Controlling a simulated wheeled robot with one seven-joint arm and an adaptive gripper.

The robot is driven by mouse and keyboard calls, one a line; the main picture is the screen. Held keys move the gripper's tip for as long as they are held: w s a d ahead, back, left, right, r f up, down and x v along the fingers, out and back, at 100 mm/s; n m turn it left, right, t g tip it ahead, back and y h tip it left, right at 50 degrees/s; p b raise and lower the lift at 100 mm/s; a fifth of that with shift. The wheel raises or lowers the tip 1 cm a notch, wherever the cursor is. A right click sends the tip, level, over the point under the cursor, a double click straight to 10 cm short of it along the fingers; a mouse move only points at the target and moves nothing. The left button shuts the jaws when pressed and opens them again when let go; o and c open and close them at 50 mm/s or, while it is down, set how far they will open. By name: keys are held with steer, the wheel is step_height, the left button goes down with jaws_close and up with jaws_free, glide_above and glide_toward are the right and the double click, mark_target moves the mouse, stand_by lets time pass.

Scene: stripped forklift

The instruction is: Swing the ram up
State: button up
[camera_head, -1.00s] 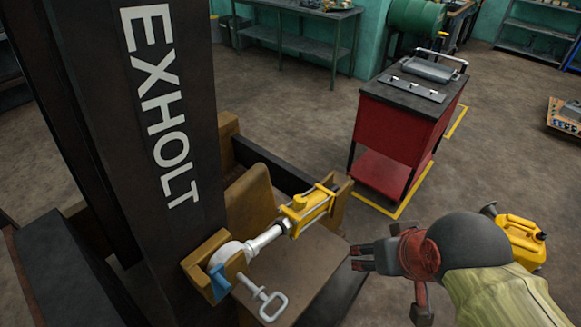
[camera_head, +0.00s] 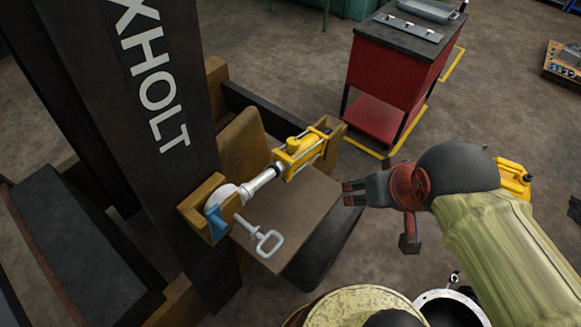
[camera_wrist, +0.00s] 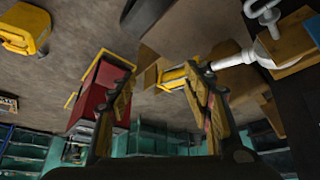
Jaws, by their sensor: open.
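The ram has a yellow barrel (camera_head: 301,152) and a silver rod (camera_head: 260,183). It lies low and slanted beside the forklift mast (camera_head: 120,130), its rod end at a brown bracket (camera_head: 196,207) with a blue piece on it. A pin with a loop handle (camera_head: 268,241) sticks out below the rod end. The ram barrel also shows in the wrist view (camera_wrist: 176,77), partly behind a finger. My gripper (camera_head: 346,193) is open and empty, right of the ram and apart from it. Its two fingers (camera_wrist: 163,85) stand wide in the wrist view.
A red tool cart (camera_head: 392,80) stands on yellow floor markings behind the ram. A yellow can (camera_head: 513,177) is partly hidden behind my arm. A brown plate (camera_head: 300,215) lies under the ram. Open floor (camera_head: 490,90) lies to the right.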

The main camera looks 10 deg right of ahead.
steer(key=shift+c, duration=0.4)
steer(key=shift+f, duration=0.3)
steer(key=shift+c, duration=0.7)
steer(key=m+g+y+b, duration=0.1)
steer(key=m+g+y, duration=0.2)
steer(key=m+y, duration=0.55)
glide_toward(264, 179)
steer(key=shift+m+h, duration=0.55)
steer(key=shift+m, duration=0.1)
steer(key=a+f, duration=0.1)
steer(key=w+a+f, duration=0.1)
steer(key=a, duration=0.1)
steer(key=shift+a+f, duration=0.2)
steer(key=b+x, duration=0.2)
steer(key=x, duration=0.5)
steer(key=shift+a+f, duration=0.15)
steer(key=shift+f, duration=0.15)
steer(key=c, duration=0.3)
